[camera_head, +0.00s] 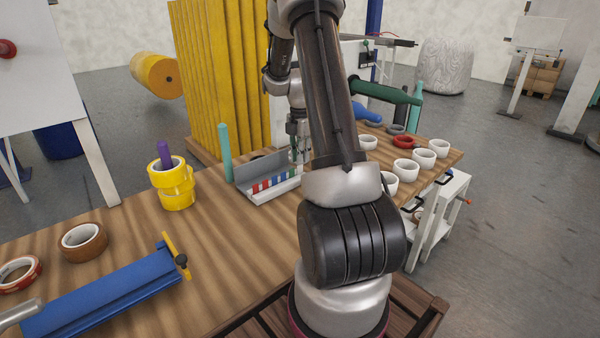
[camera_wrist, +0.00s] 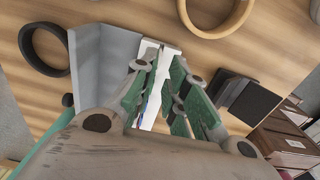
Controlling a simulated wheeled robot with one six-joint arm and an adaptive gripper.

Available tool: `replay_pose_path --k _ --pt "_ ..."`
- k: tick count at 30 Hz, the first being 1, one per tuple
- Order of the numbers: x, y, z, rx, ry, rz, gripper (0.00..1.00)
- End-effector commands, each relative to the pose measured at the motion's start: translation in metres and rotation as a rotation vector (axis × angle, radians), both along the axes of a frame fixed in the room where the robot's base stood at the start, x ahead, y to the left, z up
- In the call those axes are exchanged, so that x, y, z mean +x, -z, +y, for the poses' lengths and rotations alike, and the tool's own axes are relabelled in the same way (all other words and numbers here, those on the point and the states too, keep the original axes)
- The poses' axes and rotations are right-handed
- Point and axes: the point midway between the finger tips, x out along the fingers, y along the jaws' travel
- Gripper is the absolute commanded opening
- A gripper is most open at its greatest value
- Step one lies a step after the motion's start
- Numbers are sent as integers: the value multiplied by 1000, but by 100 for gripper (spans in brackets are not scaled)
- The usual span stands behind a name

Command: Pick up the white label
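A grey and white holder (camera_head: 262,197) stands on the wooden table with a row of red, white, blue and green labels (camera_head: 275,182) in it. Which piece is the white label I cannot tell for sure. My gripper (camera_head: 299,158) points down at the right end of this row, partly hidden by my arm. In the wrist view my gripper (camera_wrist: 164,58) has its green fingers apart, on either side of a white strip of the holder area. Touching cannot be made out. The holder's grey back plate (camera_wrist: 95,75) stands left of the fingers.
White tape rolls (camera_head: 405,169) and a red roll (camera_head: 404,141) lie to the right.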

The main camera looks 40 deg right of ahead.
Motion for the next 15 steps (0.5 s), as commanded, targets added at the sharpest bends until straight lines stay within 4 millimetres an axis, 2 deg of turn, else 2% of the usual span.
replay_pose_path --k 9,15 --pt "2 44 -5 1 2 3 14" --pt "3 47 -6 0 2 0 14"
